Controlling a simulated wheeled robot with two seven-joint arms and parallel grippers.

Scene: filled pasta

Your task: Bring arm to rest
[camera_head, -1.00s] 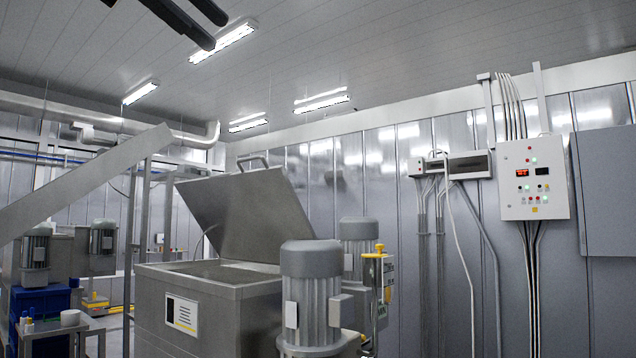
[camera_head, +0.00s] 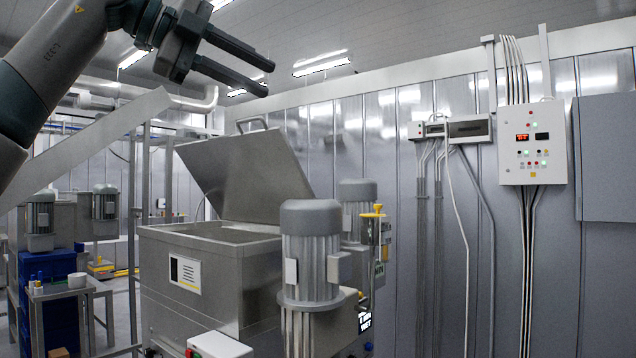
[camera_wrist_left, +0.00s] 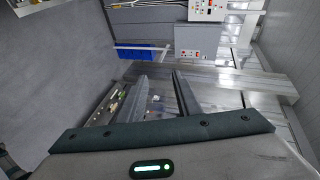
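My left gripper (camera_head: 267,78) is raised at the upper left of the head view, in front of the ceiling and above the machine's open lid. Its two dark fingers point right and slightly down, with a clear gap between them and nothing held. My left arm (camera_head: 50,65) comes in from the left edge. In the left wrist view the gripper (camera_wrist_left: 160,78) also shows two separated fingers with nothing gripped. My right gripper is in neither current view.
A steel hopper machine (camera_head: 225,260) stands below, its lid (camera_head: 245,180) open. A motor (camera_head: 310,250) stands at its front. A slanted metal beam (camera_head: 85,145) lies behind my arm. A control box (camera_head: 532,145) hangs on the right wall. The space right of my gripper is clear.

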